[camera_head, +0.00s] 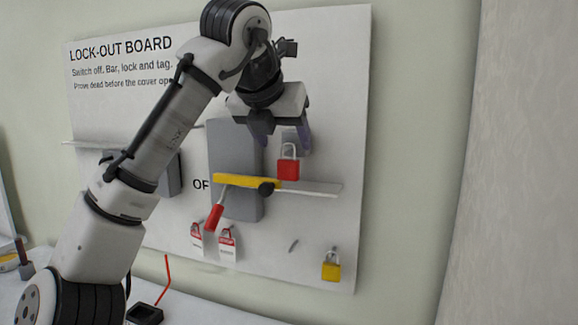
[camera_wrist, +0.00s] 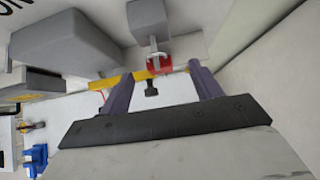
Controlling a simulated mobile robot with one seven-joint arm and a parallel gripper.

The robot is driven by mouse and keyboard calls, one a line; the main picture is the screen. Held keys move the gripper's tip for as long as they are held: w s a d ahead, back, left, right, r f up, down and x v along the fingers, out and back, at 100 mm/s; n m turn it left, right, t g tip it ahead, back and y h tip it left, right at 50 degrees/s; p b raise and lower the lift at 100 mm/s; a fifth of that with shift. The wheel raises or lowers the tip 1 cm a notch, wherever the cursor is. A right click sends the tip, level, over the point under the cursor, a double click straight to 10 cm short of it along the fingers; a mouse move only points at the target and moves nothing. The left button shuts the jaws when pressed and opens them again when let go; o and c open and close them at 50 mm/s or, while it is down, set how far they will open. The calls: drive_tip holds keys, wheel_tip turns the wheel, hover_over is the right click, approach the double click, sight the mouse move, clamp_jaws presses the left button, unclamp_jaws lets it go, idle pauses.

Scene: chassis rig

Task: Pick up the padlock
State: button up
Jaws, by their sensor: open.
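A red padlock (camera_head: 288,169) with a grey shackle is upright in front of the lock-out board (camera_head: 340,90), just above a yellow and grey bar (camera_head: 235,180). A small grey block (camera_head: 297,136) is behind its shackle. My gripper (camera_head: 282,143) is open, its two purple fingers above and around the padlock's upper part in the head view. In the wrist view, the red padlock (camera_wrist: 160,65) shows between the tips of my open gripper (camera_wrist: 161,74); I cannot tell whether they touch it. A second, yellow padlock (camera_head: 331,271) hangs low on the board.
A large grey box (camera_head: 232,150) stands out from the board left of the red padlock. Two red-and-white tags (camera_head: 227,243) hang below. The board's right side is mostly clear.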

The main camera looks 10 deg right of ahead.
sight(290, 162)
drive_tip(key=p+x, duration=0.1)
drive_tip(key=x, duration=0.7)
drive_tip(key=shift+w+f+p, duration=0.1)
drive_tip(key=shift+f+p, duration=0.05)
drive_tip(key=shift+p, duration=0.2)
drive_tip(key=shift+a, duration=0.1)
drive_tip(key=c, duration=1.1)
